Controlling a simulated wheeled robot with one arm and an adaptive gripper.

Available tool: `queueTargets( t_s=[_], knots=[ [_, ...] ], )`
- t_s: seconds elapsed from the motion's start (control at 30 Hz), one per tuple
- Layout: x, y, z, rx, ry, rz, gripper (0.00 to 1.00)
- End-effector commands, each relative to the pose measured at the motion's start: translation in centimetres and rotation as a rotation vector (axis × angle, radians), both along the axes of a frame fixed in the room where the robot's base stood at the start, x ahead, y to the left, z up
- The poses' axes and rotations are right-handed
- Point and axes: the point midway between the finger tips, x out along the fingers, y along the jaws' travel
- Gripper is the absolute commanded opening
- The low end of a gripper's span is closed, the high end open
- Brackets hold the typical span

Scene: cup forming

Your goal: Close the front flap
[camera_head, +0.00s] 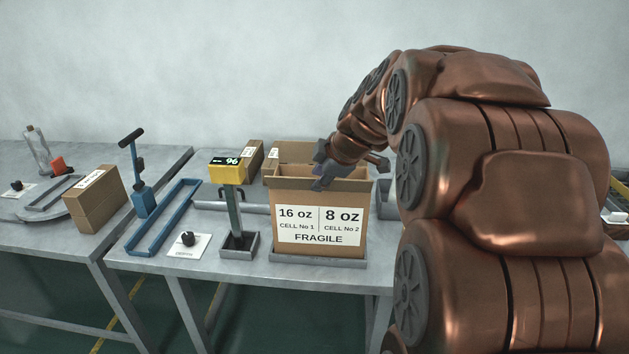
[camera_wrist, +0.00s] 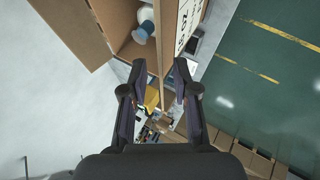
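The cardboard box (camera_head: 320,250) stands upright on the table in the head view, its labelled front facing me. Its top is open. A brown cardboard strip (camera_head: 347,184) runs along the top front edge; I cannot tell whether it is the front flap or the wall. My gripper (camera_head: 319,180) is at the top front edge. In the wrist view my gripper (camera_wrist: 160,68) has its fingers apart, one on each side of the cardboard front edge (camera_wrist: 167,45). Contact is unclear.
A white and blue item (camera_wrist: 145,24) shows inside the box. A yellow display stand (camera_head: 227,172) is just left of the box. Another carton (camera_head: 250,158) stands behind it. A blue tray (camera_head: 165,218) and a black knob (camera_head: 188,239) lie further left.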

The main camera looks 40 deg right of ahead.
Motion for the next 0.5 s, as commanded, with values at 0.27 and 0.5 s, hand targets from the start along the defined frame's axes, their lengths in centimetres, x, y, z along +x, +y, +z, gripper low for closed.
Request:
queueTargets(
  t_s=[0.27,0.5],
  knots=[
    [1.8,0.0,-2.4,0.001,0.003,0.0,0.29],
    [2.1,0.1,-2.9,0.001,0.003,0.0,0.29]
  ],
)
